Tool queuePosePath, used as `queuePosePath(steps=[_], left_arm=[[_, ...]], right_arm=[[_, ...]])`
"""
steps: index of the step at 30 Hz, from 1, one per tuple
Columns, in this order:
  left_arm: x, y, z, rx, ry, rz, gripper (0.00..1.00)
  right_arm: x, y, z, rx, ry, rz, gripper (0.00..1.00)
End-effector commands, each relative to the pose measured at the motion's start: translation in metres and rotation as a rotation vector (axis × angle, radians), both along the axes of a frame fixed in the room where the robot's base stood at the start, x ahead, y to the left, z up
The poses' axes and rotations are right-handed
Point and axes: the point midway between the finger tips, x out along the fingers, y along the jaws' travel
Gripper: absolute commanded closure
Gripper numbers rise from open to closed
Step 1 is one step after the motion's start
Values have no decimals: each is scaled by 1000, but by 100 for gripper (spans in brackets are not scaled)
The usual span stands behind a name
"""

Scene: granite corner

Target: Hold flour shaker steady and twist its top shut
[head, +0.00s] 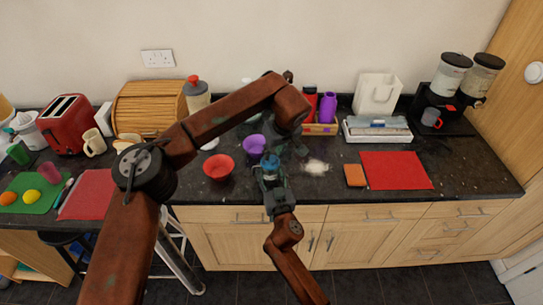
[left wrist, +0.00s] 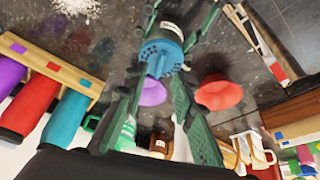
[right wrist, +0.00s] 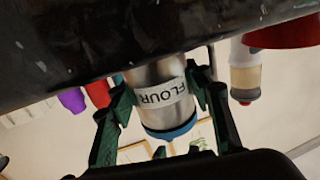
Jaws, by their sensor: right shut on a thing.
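The flour shaker is a silver can with a FLOUR label (right wrist: 160,95) and a blue perforated top (left wrist: 162,55). In the head view its blue top (head: 270,163) shows near the counter's front edge. My right gripper (head: 272,185) is shut on the silver body, with one green finger on each side in the right wrist view (right wrist: 166,100). My left gripper (left wrist: 157,82) is open. In the left wrist view its fingers point toward the blue top with a gap between them, one to each side. In the head view the left gripper (head: 292,145) is partly hidden by its arm.
White powder (head: 315,167) lies on the dark counter right of the shaker. A red bowl (head: 218,167) and a purple bowl (head: 255,145) stand to its left. A crate (head: 320,129) with bottles stands behind. An orange sponge (head: 355,175) and red mat (head: 397,170) lie to the right.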

Motion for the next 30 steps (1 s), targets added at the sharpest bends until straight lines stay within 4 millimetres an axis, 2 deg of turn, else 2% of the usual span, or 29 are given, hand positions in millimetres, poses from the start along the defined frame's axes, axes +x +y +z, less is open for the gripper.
queuePosePath(steps=[3,6,18,28,30], left_arm=[[6,3,-17,-1,2,0,76],[10,4,-26,0,0,0,76],[13,6,-33,-1,0,0,76],[12,6,-32,-1,0,0,98],[12,6,-32,-1,0,0,100]], right_arm=[[0,0,0,0,0,-1,83],[0,0,0,0,0,-1,83],[0,0,0,0,1,-1,83],[0,0,0,0,1,-1,83],[0,0,0,0,1,-1,83]])
